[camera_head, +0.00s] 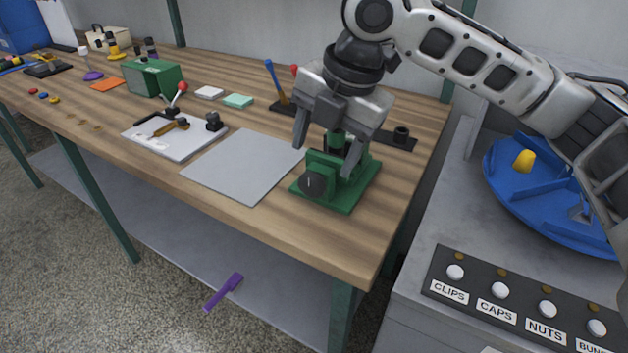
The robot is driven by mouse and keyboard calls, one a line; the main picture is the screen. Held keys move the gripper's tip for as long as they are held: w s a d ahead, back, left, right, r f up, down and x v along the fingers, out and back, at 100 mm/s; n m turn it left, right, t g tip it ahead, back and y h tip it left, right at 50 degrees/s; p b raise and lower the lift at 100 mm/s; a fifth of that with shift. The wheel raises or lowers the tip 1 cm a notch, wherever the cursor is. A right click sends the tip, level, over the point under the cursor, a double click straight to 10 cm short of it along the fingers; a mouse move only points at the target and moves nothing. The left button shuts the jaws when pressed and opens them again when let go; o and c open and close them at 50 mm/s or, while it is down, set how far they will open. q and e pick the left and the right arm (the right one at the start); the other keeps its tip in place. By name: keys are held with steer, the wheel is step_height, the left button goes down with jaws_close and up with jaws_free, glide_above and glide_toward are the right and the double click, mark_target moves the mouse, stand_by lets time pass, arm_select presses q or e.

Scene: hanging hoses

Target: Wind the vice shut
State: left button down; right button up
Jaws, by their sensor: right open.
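A green device that looks like the vice (352,192) stands on a green base near the right front corner of the wooden bench. A round black disc with a pale mark (312,183) is on its front left face. My right gripper (325,158) points down over it, fingers open and apart, one on each side of a dark upright part at its top. The fingers partly hide the device, so I cannot tell how far its jaws are apart or whether the fingers touch it. My left gripper is not in view.
A bare grey mat (243,166) lies left of the device, beside a pale board (174,137) with small tools. A green box (151,78) stands farther back. A label panel with white knobs (521,303) and a blue round tray (545,190) are at right.

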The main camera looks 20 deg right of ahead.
mark_target(316, 177)
steer(key=b+x, duration=0.1)
steer(key=x, duration=0.5)
steer(key=shift+w+a+f, duration=0.1)
steer(key=shift+f, duration=0.25)
steer(key=c, duration=1)
steer(key=shift+t+y, duration=0.3)
